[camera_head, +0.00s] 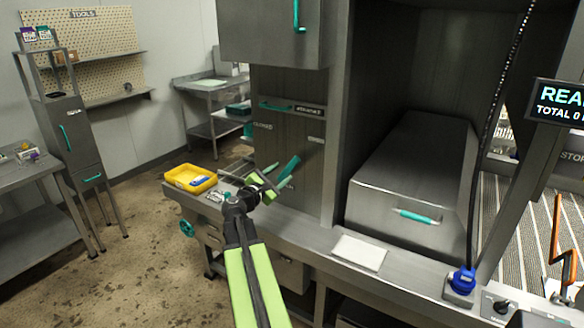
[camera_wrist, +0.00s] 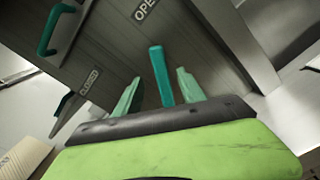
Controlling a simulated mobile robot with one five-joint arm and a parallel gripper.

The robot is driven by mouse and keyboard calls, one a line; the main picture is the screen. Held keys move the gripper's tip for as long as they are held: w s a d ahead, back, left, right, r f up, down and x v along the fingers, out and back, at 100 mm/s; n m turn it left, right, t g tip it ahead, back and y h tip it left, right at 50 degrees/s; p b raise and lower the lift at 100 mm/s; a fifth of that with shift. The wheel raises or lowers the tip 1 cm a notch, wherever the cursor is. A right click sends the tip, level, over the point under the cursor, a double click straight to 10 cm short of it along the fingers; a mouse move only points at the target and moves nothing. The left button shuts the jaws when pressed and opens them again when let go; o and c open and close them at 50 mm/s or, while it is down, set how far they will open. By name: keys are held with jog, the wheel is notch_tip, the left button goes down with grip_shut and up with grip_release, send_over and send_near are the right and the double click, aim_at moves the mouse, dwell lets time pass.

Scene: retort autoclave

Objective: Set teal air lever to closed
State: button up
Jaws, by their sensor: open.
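In the wrist view the lever (camera_wrist: 161,75) stands between the two pale green fingers of my gripper (camera_wrist: 159,82). The fingers are apart, with gaps on both sides of the lever. My gripper (camera_head: 264,183) is just left of and below the lever in the head view. A CLOSED label (camera_wrist: 90,82) is at left and an OPEN label (camera_wrist: 145,9) at upper right in the wrist view. The lever's base is hidden.
A teal bar handle (camera_head: 277,105) is fixed above the lever. A yellow tray (camera_head: 190,179) and small metal parts lie on the bench at left. A white cloth or sheet (camera_head: 359,252) lies on the bench at right. A large chamber box with a teal handle (camera_head: 415,216) stands behind it.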

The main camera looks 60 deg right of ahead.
aim_at(292, 165)
jog(key=d, duration=0.9)
jog(key=shift+d, duration=0.15)
grip_shut()
dwell(0.9)
